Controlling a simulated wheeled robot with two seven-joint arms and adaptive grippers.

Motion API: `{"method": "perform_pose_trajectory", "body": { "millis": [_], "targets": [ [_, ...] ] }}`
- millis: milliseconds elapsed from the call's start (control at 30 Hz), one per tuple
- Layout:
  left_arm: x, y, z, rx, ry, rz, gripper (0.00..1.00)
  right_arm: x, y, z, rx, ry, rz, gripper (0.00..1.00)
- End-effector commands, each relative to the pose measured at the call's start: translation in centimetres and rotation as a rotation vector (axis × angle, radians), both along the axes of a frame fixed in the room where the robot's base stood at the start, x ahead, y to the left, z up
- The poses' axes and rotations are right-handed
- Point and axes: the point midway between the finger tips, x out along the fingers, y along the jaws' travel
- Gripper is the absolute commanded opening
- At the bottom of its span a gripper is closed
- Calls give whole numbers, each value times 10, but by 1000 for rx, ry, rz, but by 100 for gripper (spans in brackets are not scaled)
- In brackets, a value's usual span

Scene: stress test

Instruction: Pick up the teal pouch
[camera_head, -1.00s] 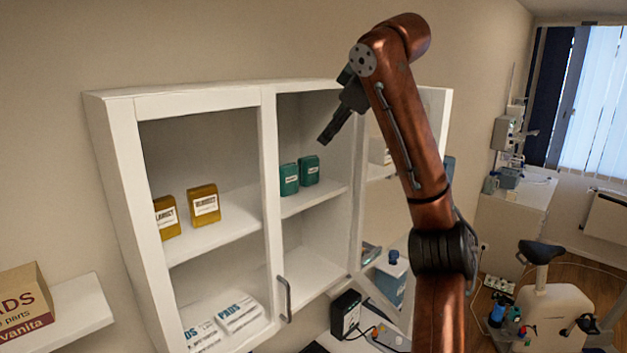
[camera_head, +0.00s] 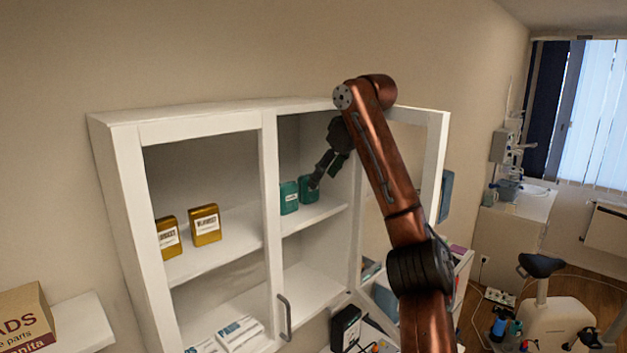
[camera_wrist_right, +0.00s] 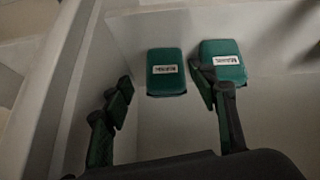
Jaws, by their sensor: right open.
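Two teal pouches with white labels stand side by side on the upper shelf of the cabinet's middle section: the left teal pouch (camera_head: 289,198) and the right teal pouch (camera_head: 305,190). My right gripper (camera_head: 316,180) reaches into this section from the right, its fingers overlapping the right pouch in the head view. In the right wrist view my right gripper (camera_wrist_right: 162,82) is open and empty. The left pouch (camera_wrist_right: 166,83) shows between its fingers, and the right finger covers part of the right pouch (camera_wrist_right: 228,55). I cannot tell whether anything touches. My left gripper is out of view.
The white cabinet (camera_head: 270,190) has an upright divider left of the pouches and an open door (camera_head: 436,165) on the right. Two yellow pouches (camera_head: 206,225) stand in the left section, with white packs (camera_head: 240,333) below. A cardboard box (camera_head: 25,318) sits at far left.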

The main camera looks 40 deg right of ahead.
Motion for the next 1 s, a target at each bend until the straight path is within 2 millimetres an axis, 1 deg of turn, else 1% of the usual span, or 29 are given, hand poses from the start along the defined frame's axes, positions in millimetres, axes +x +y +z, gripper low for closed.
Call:
{"method": "perform_pose_trajectory", "body": {
  "millis": [33, 200, 267, 533, 633, 767, 900, 1000],
  "targets": [
    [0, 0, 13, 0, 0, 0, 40, 5, 3, 5, 27, 12, -19, 54],
    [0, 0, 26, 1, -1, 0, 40, 14, 9, 2, 100, 36, -77, 54],
    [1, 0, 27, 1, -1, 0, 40, 17, 10, -1, 111, 40, -86, 54],
    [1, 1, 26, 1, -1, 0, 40, 32, 11, -25, 116, 44, -92, 54],
    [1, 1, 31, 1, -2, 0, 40, 39, 12, -32, 115, 44, -93, 54],
    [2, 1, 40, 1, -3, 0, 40, 52, 13, -45, 115, 46, -93, 54],
    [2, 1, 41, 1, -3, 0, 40, 61, 13, -59, 115, 42, -94, 54],
    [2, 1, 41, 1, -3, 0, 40, 63, 14, -63, 116, 41, -93, 54]
  ]
}}
